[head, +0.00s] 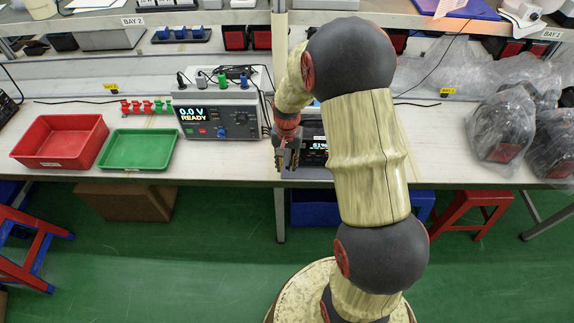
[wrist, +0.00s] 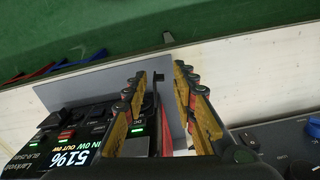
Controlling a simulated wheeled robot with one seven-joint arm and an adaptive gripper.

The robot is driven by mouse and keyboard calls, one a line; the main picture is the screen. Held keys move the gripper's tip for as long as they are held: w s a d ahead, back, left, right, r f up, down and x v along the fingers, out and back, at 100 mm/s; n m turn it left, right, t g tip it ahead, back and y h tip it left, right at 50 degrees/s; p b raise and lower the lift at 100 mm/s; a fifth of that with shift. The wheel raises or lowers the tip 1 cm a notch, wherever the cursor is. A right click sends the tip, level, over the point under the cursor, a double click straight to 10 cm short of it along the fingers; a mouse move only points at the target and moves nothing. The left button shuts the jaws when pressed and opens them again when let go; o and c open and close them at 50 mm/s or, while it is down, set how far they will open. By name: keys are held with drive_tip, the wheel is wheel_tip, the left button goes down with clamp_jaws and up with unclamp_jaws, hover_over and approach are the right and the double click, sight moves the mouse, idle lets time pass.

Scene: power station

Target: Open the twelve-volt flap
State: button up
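The power station (head: 314,146) stands on the bench, partly hidden behind my arm in the head view. In the wrist view its dark front (wrist: 75,140) shows a lit display reading 51% and rows of ports. My gripper (head: 288,163) points down at the left end of the power station. In the wrist view my gripper (wrist: 160,75) has its two fingers apart, with nothing clearly held. A small dark upright piece (wrist: 157,82) shows beside the left fingertip; I cannot tell whether it is the twelve-volt flap or whether the finger touches it.
A bench supply (head: 220,120) reading 0.0 V READY stands left of my gripper. Red (head: 62,165) and green (head: 138,165) trays are farther left. Bagged items (head: 500,142) fill the right end. A grey mat (wrist: 95,85) lies at the bench's front edge.

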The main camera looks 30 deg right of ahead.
drive_tip(key=shift+c, duration=1.2)
drive_tip(key=c, duration=0.4)
clamp_jaws()
